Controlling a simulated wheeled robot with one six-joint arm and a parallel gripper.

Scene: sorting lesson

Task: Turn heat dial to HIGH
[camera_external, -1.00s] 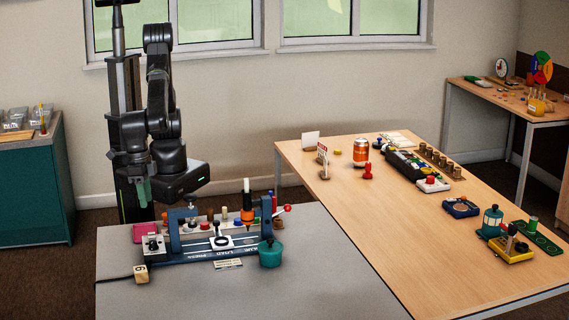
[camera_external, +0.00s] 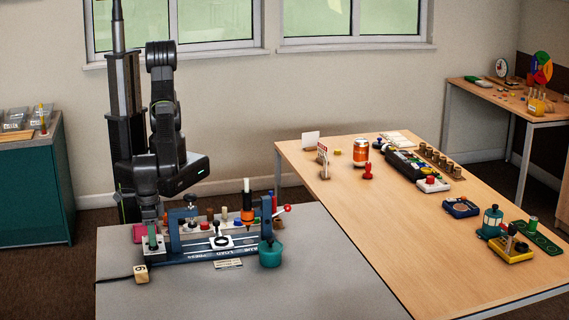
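A small grey-white control box (camera_external: 149,254) sits at the left end of the blue press fixture (camera_external: 190,258) on the grey table. In the earlier frame a dark dial shows on its top; the heat dial is most likely this one, but its markings are too small to read. My gripper (camera_external: 153,244) points straight down with its green fingers directly over the box, at or just above the dial. The fingers hide the dial, so I cannot tell whether they touch it or how far apart they are.
A wooden cube (camera_external: 141,273) lies in front of the box. A teal pot (camera_external: 270,253) and an orange-and-black bottle (camera_external: 247,203) stand at the fixture's right end. A row of coloured pegs is behind it. The front of the grey table (camera_external: 300,295) is clear.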

